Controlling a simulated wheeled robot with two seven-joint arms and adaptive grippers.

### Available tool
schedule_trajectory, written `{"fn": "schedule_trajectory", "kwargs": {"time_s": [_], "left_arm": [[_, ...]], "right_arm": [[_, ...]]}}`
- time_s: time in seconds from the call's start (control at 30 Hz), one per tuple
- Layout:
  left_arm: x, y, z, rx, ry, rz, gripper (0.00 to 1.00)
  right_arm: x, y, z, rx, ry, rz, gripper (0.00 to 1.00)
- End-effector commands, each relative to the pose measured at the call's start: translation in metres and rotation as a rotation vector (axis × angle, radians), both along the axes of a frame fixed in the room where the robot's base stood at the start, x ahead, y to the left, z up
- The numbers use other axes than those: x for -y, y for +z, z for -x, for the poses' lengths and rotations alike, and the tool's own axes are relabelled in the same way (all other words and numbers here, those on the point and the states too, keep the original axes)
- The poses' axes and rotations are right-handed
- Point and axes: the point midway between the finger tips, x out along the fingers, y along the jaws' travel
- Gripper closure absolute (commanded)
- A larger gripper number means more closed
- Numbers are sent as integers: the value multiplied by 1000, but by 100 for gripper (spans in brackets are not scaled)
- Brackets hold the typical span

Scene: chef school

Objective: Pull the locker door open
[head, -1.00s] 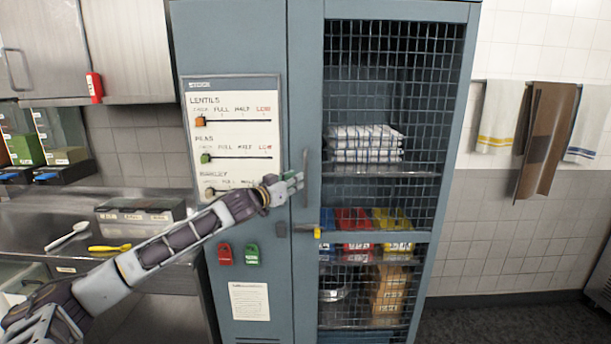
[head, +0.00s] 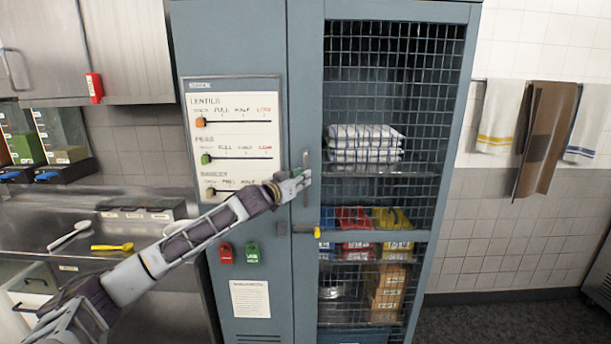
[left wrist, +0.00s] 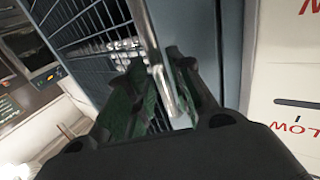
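The locker door (head: 445,100) is a blue-grey frame with dark wire mesh on the right half of a tall locker. It looks closed in its frame. A slim vertical metal handle (head: 305,160) stands on its left edge; the handle also shows in the left wrist view (left wrist: 148,38). My left gripper (head: 303,180) is at the handle's lower part. In the left wrist view its green-padded fingers (left wrist: 158,85) stand apart, with the handle between them, close to the right finger. Whether that finger touches it is unclear. My right gripper is out of view.
A yellow-tipped latch (head: 317,232) sits below the handle. A slider board (head: 232,135) hangs on the left panel, with red and green tags below it. Folded towels (head: 364,142) and coloured bins lie behind the mesh. Floor at the right is clear.

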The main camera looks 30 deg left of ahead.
Motion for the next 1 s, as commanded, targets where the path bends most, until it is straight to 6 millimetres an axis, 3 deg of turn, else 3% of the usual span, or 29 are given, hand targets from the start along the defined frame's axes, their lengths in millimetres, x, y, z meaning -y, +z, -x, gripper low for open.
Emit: {"fn": "schedule_trajectory", "kwargs": {"time_s": [0.5,0.97,1.0], "left_arm": [[0,1,-25,-1,1,1,77],[1,0,-28,-1,0,0,77],[1,0,-28,-1,0,0,81]], "right_arm": [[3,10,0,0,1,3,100],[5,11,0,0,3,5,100],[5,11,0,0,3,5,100]]}}
